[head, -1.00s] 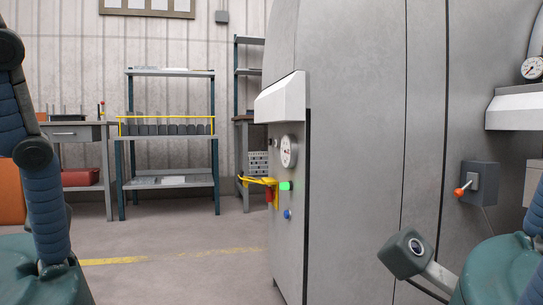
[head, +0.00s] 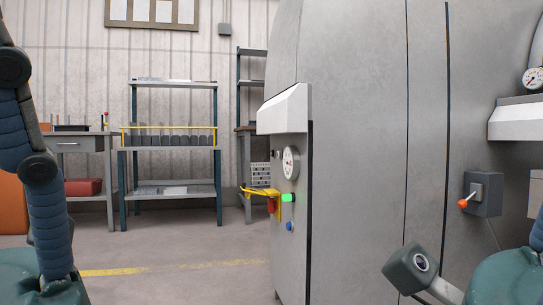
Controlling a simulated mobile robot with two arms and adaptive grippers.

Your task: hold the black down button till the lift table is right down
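The black down button and the lift table cannot be made out in the head view. A grey machine cabinet (head: 355,190) fills the middle and right. Its narrow left side carries a lit green button (head: 288,198), a blue button (head: 290,226), a red part (head: 271,205) with a yellow guard (head: 261,191), and a round dial (head: 291,163). My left arm comes in at the left edge and part of my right arm is at the lower right. Neither gripper's fingertips show.
A grey switch box (head: 483,194) with an orange-tipped lever is on the cabinet's right. A shelf rack (head: 170,190) and a workbench (head: 85,142) stand at the back left. The floor (head: 180,255) with a yellow line is clear between.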

